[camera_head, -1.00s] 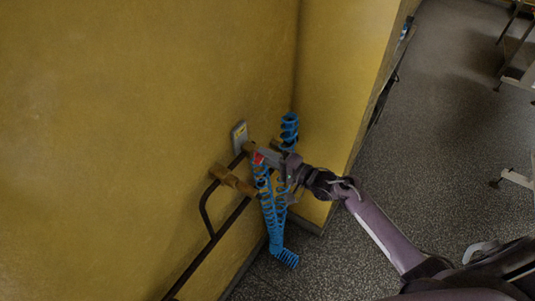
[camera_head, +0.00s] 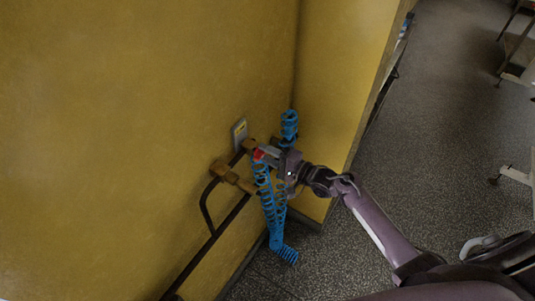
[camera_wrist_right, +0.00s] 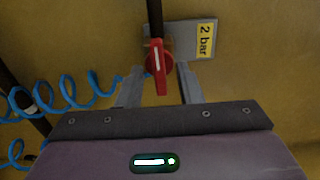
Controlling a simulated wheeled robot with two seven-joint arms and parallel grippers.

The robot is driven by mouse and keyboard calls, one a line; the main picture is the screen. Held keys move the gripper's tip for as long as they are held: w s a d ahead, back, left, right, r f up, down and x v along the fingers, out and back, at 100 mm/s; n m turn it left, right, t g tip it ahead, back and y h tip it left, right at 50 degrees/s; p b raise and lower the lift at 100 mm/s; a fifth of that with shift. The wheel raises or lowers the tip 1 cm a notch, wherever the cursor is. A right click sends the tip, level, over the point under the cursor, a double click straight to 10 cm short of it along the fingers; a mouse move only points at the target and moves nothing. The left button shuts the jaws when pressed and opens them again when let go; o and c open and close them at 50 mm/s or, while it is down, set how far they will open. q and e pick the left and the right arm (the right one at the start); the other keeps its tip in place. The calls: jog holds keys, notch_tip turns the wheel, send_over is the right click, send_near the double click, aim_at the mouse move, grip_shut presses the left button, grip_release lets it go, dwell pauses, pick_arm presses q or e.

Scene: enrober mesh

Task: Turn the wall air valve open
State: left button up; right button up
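The red valve handle (camera_head: 258,154) is on a dark pipe by the yellow wall, just in front of my right gripper (camera_head: 268,153). In the right wrist view the red handle (camera_wrist_right: 158,75) points down towards the gripper, with a white mark on it. The two grey fingers of my right gripper (camera_wrist_right: 160,72) stand apart, one on each side of the handle, with gaps visible. The valve body is mostly hidden behind the handle. My left gripper is not in view.
A grey plate (camera_wrist_right: 190,38) with a yellow "2 bar" label is on the wall beside the valve. A blue coiled hose (camera_head: 268,205) hangs below and around the gripper. Dark pipe (camera_head: 207,250) with brass fittings (camera_head: 232,177) runs along the wall.

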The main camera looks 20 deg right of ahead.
jog(key=b+v, duration=0.2)
jog(key=v, duration=0.5)
jog(key=shift+s+d, duration=0.25)
jog(key=shift+s, duration=0.05)
jog(key=shift+f, duration=0.1)
jog(key=s+f+n+g+h+b, duration=0.15)
jog(key=s+f, duration=0.25)
jog(key=f, duration=0.7)
jog(key=s+f+n+g+h+b, duration=0.1)
jog(key=s+f+h+b, duration=0.2)
jog(key=f, duration=0.8)
jog(key=s+f+n+g+h+b, duration=0.15)
jog(key=s+f, duration=0.35)
jog(key=f, duration=0.6)
jog(key=s+f+n+g+h+b, duration=0.1)
jog(key=s+f+n+g, duration=0.2)
jog(key=s+f, duration=0.4)
jog(key=s+f+n+g+h+b, duration=0.2)
jog(key=s+f, duration=0.5)
jog(key=s, duration=0.6)
jog(key=s+f+n+g+h+b, duration=0.1)
jog(key=s+f+n+g+h, duration=0.1)
jog(key=s+f+n+g, duration=0.2)
jog(key=s+f, duration=0.3)
jog(key=s, duration=0.4)
jog(key=shift+a+f, duration=0.35)
jog(key=shift+f, duration=0.05)
